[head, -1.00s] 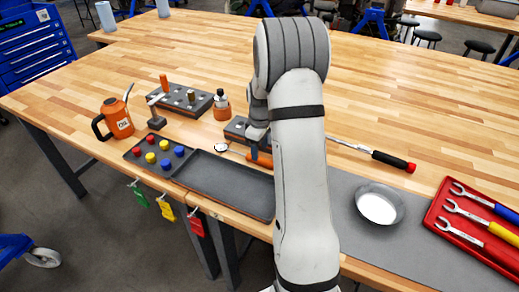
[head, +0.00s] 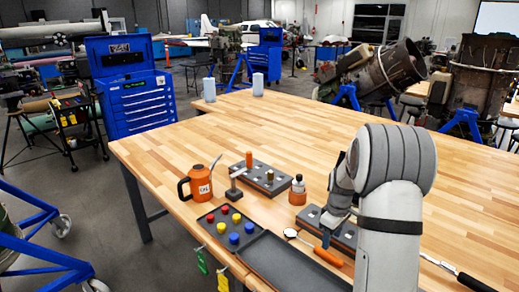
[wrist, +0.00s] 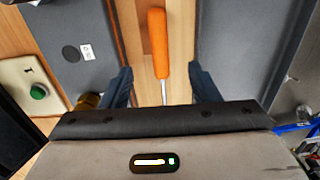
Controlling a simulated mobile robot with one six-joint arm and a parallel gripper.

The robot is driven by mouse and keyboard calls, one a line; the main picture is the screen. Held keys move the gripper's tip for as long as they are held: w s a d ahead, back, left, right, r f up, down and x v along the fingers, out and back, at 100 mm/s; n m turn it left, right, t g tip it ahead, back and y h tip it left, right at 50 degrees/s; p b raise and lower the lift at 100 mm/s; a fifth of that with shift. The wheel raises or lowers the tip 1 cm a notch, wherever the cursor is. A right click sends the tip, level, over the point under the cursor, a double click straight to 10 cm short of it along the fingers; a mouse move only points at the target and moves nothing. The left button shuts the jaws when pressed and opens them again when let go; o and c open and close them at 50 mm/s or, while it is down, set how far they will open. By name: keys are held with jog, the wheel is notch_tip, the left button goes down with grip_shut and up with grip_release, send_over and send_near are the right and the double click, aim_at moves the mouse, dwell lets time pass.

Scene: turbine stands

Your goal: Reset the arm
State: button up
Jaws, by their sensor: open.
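My gripper (wrist: 162,80) is open in the wrist view, with one dark blue finger on each side and nothing touching them. An orange-handled tool (wrist: 158,45) with a thin metal shaft lies on the wood, seen between the fingers. In the head view, my arm reaches over the bench at the right, and the gripper end is low beside the tool's orange handle (head: 327,256), partly hidden by the arm. The tool's round mirror-like head (head: 290,233) shows to the left of it.
A dark tray (head: 283,274) with colored caps in its left section lies along the front edge. Behind it stand an orange oil can (head: 201,185), a dark block with holes (head: 268,180) and a small orange bottle (head: 298,190).

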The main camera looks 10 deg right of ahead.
jog(key=s+a+r+m+t, duration=0.2)
jog(key=s+a+r+m, duration=0.2)
jog(key=s+a+r, duration=0.8)
jog(key=s+a+r+m, duration=0.1)
jog(key=s+a, duration=0.1)
jog(key=s, duration=0.5)
jog(key=s+a+r+m+t+b, duration=0.1)
jog(key=s+a+r+m, duration=0.1)
jog(key=s, duration=0.5)
jog(key=shift+s+m, duration=0.3)
jog(key=shift+s, duration=0.1)
